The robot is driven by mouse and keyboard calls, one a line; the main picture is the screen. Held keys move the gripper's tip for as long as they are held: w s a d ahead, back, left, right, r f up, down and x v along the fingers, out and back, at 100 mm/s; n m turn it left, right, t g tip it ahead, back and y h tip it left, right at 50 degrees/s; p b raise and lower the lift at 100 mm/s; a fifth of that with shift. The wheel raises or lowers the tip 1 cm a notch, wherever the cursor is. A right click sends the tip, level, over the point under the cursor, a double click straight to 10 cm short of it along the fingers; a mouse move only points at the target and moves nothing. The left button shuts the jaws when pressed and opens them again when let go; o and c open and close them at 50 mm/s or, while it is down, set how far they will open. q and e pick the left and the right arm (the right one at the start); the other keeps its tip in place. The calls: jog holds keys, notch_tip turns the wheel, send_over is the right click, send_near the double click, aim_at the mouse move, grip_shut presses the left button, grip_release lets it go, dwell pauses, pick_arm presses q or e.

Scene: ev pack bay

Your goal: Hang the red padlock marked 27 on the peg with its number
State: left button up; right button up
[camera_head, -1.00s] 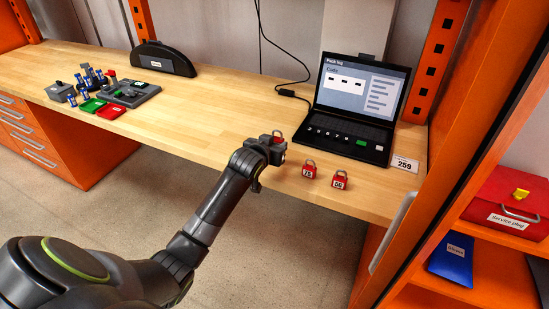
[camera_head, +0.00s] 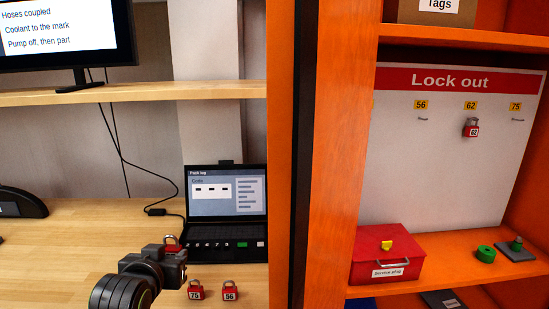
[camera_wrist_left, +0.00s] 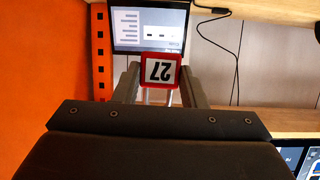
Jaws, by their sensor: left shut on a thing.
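My left gripper (camera_head: 174,254) is shut on the red padlock marked 27 (camera_wrist_left: 160,71), in front of the laptop. In the left wrist view the padlock sits between the two fingers, its number upside down. In the head view only a bit of its red body and its shackle (camera_head: 171,238) show behind the gripper. The white lock-out board (camera_head: 430,170) stands at the right, with yellow labels 56, 62 and 75 above pegs. A red padlock marked 62 (camera_head: 471,128) hangs under label 62. The pegs under 56 and 75 look bare. I see no label 27. My right gripper is not in view.
Red padlocks marked 75 (camera_head: 195,290) and 56 (camera_head: 229,290) stand on the bench right of the gripper. An orange post (camera_head: 325,150) stands between bench and board. A red service plug box (camera_head: 400,254) and a green ring (camera_head: 486,254) sit on the shelf below the board.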

pick_arm(q)
jog(key=s+d+r, duration=0.2)
jog(key=s+r, duration=0.1)
jog(key=s, duration=0.2)
jog(key=shift+s, duration=0.35)
